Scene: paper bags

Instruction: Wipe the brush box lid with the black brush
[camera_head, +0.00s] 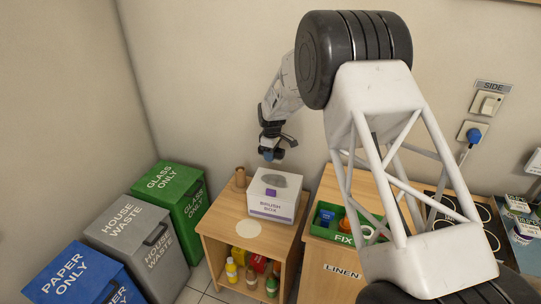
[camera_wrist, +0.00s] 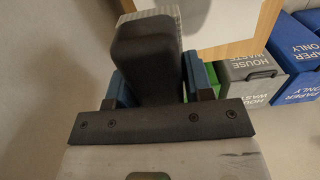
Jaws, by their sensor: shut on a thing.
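The white brush box (camera_head: 270,208) with purple marking stands on a wooden cabinet in the head view. Its lid (camera_head: 288,195) faces up and carries a grey patch (camera_head: 275,181). My gripper (camera_head: 270,155) is above the box, apart from the lid, pointing down. In the wrist view my gripper (camera_wrist: 158,85) is shut, with blue pads on both sides of the black brush (camera_wrist: 146,62). The brush reaches away from the jaws, with a pale textured strip at its far end. The brush is small and hard to make out in the head view.
A brown cup-like item (camera_head: 240,178) stands just left of the box, and a pale round spot (camera_head: 248,228) lies in front. A green FIX tray (camera_head: 341,238) is on the right cabinet. Green, grey (camera_head: 135,238) and blue bins stand left. Bottles fill the lower shelf.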

